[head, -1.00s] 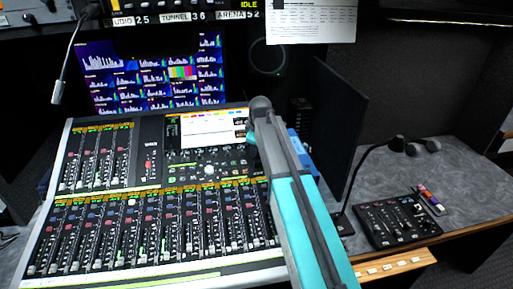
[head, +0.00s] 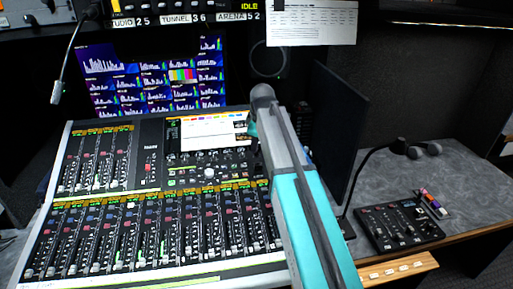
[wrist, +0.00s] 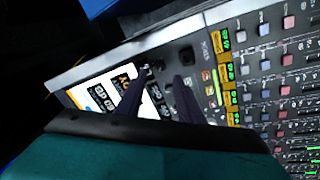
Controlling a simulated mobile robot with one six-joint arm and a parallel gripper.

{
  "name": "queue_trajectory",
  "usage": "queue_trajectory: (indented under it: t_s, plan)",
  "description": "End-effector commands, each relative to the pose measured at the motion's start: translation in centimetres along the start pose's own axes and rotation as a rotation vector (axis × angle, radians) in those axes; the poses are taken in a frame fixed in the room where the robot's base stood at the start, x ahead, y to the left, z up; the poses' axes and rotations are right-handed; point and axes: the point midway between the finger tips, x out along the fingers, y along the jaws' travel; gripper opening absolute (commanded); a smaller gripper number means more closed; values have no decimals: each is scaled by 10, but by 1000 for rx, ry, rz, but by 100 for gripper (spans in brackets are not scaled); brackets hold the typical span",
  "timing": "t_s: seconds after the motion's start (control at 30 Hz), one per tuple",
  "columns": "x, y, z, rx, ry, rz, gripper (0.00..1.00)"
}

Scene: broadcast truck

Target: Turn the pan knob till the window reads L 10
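The mixing console (head: 150,160) stands ahead with a lit screen (head: 207,137) in its upper right; the screen also shows at the left in the wrist view (wrist: 78,97). Small dark readout windows (wrist: 126,84) sit on the screen's edge, too tilted and small to read. A dark knob (wrist: 187,57) stands on the panel beyond my fingers; I cannot tell which knob is the pan knob. My gripper (wrist: 163,76) points down at the strip beside the screen with its two dark fingers apart. In the head view my arm partly hides that area. Contact with a knob cannot be told.
Rows of faders and coloured buttons (wrist: 264,28) lie right of my fingers in the wrist view. A dark upright panel (head: 338,125) stands right of the console. A gooseneck microphone (head: 375,150) and a small control box (head: 400,225) are on the grey desk (head: 455,170).

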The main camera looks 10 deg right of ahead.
Motion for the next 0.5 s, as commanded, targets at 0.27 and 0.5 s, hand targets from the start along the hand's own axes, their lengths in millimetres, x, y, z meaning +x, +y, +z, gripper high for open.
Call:
queue_trajectory:
  t_s: [0.27,0.5]
  plan:
    - [-34,0,0,0,1,1,34]
    - [-60,0,0,0,1,1,34]
